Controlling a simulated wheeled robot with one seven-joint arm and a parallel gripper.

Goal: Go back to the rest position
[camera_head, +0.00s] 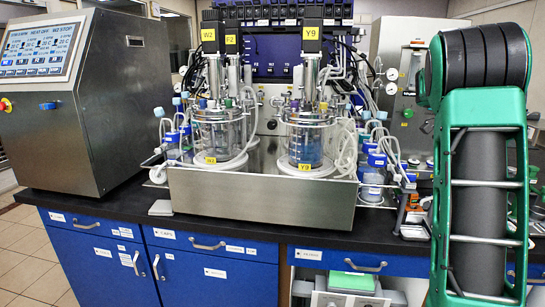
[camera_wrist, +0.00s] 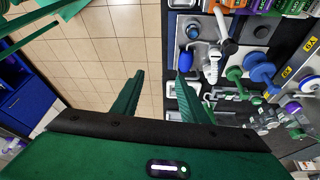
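My gripper (camera_wrist: 157,98) shows in the wrist view as two green fingers standing well apart, with nothing between them but tiled floor beyond. It is open and empty. In the head view my green and black arm rises along the right side, and the gripper itself is not visible there. Twin glass bioreactor vessels stand on a steel base (camera_head: 260,199) on the bench: the left vessel (camera_head: 218,135) and the right vessel (camera_head: 306,143), both with yellow labels. My arm stands to the right of them and hides part of the bench.
A steel control cabinet (camera_head: 125,100) with a screen stands at the left of the dark bench top (camera_head: 110,205). Blue drawers (camera_head: 210,245) lie below. In the wrist view, tools and coloured knobs (camera_wrist: 262,72) crowd the right side; open tiled floor (camera_wrist: 95,50) lies left.

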